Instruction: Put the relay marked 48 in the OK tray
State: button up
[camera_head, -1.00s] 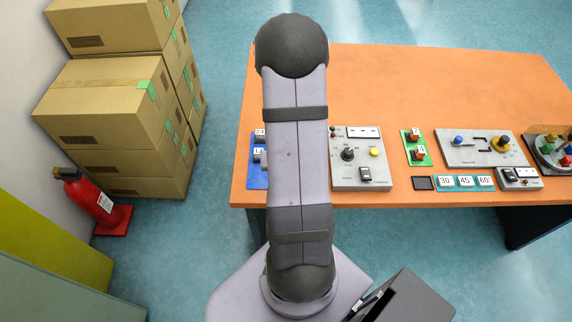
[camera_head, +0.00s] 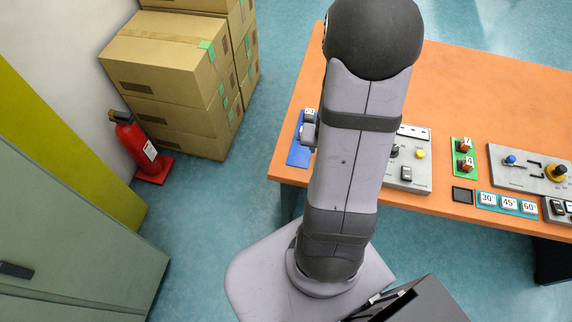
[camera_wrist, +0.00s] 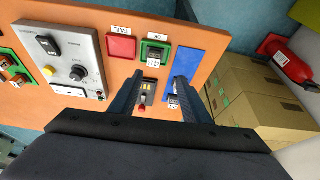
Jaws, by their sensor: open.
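In the wrist view, the blue tray (camera_wrist: 190,62) stands near the table's edge. A small dark relay (camera_wrist: 174,100) with a white label sits at its near end, and another relay (camera_wrist: 180,83) is partly hidden by a finger. I cannot read 48 on either. The green OK tray (camera_wrist: 164,43) holds a relay (camera_wrist: 153,61) with a white label, its number unclear. In the head view, the blue tray (camera_head: 296,152) shows partly behind my arm; my gripper is hidden.
The red FAIL tray (camera_wrist: 121,47) lies beside the OK tray. A grey panel (camera_wrist: 66,62) with a knob stands beyond it. Cardboard boxes (camera_head: 170,70) and a red fire extinguisher (camera_head: 136,143) stand on the floor left of the table (camera_head: 455,75). The table's far part is clear.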

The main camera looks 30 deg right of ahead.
jog(key=w+a+r+n+g+y, duration=0.1)
jog(key=a+r+n, duration=0.15)
jog(key=a, duration=0.45)
jog(key=w+a+r+n+y, duration=0.1)
jog(key=a+r+n+y, duration=0.15)
jog(key=a, duration=0.45)
jog(key=s+a+r+n+g, duration=0.2)
jog(key=s+a+r+n, duration=0.1)
jog(key=s+a, duration=0.3)
jog(key=shift+a+r+n, duration=0.2)
jog(key=shift+a+n, duration=0.1)
jog(key=shift+a, duration=0.2)
jog(key=shift+f+h, duration=0.15)
jog(key=shift+h, duration=0.1)
notch_tip(320, 180, down, 27)
jog(key=b, duration=2.7)
